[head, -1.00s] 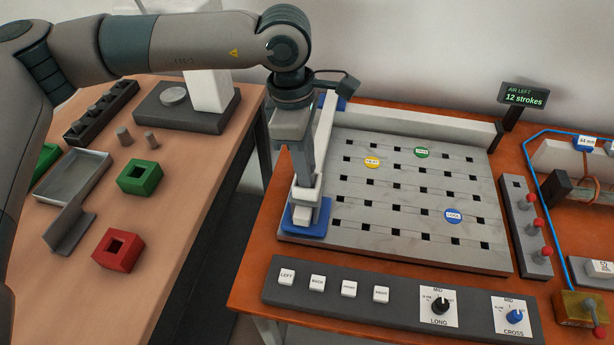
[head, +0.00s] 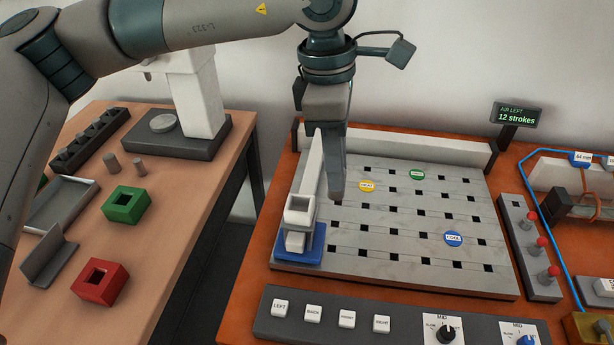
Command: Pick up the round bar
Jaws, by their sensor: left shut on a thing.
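My left gripper (head: 338,192) points straight down over the left part of the slotted grey plate (head: 400,256). It is shut on a small dark reddish-brown piece, which I take to be the round bar (head: 338,199). Only its low end shows between the fingertips; the fingers hide the rest, and its round shape cannot be made out. My right gripper is not in view.
Two grey cylinders (head: 110,163) (head: 140,167), a green block (head: 126,205), a red block (head: 100,282) and a metal tray (head: 50,222) are on the left table. A button panel (head: 365,333) lies in front of the plate. Red-knobbed levers (head: 542,242) stand right.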

